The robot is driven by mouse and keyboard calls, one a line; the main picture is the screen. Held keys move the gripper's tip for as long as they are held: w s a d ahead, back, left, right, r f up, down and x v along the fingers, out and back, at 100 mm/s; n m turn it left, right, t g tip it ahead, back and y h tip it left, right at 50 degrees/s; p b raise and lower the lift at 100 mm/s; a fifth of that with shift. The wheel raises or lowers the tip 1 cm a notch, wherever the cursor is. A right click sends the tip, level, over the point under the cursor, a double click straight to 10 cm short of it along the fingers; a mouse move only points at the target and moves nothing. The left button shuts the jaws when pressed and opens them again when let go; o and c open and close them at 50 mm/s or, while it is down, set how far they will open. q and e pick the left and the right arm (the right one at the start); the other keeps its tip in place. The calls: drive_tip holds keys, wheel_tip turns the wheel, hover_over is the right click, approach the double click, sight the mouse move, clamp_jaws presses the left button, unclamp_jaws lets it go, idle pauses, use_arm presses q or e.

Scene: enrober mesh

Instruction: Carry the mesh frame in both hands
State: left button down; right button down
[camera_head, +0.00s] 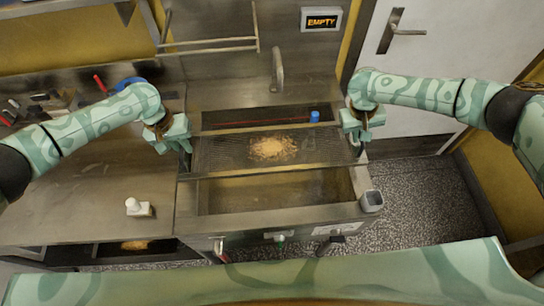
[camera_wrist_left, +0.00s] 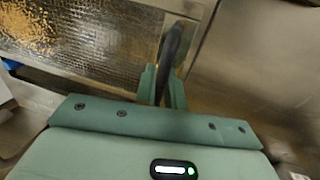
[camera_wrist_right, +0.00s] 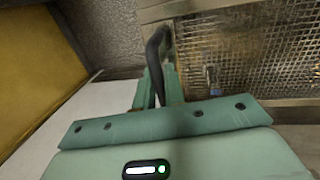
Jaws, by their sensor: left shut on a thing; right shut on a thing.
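The mesh frame (camera_head: 225,153) is a wide rectangular metal frame with a fine grid, held over the sink-like metal basin in the head view. A patch of tan crumbs (camera_head: 273,148) lies on the middle of its mesh. My left gripper (camera_head: 188,150) is at the frame's left end. In the left wrist view its fingers (camera_wrist_left: 163,88) are closed on a dark curved handle (camera_wrist_left: 172,45). My right gripper (camera_head: 358,140) is at the frame's right end. In the right wrist view its fingers (camera_wrist_right: 159,88) are closed on a similar dark handle (camera_wrist_right: 154,48). The frame looks roughly level.
The basin (camera_head: 280,212) lies below the frame, with a faucet (camera_head: 277,70) behind. A blue-capped item (camera_head: 314,117) with a red rod is behind the frame. A white object (camera_head: 138,207) stands on the left counter. A small grey cup (camera_head: 371,201) is at the right corner. A sign (camera_head: 321,20) reads EMPTY.

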use_arm(q)
drive_tip(key=shift+a+f, duration=0.15)
use_arm(e)
drive_tip(key=shift+d+f, duration=0.15)
drive_tip(key=shift+d, duration=0.05)
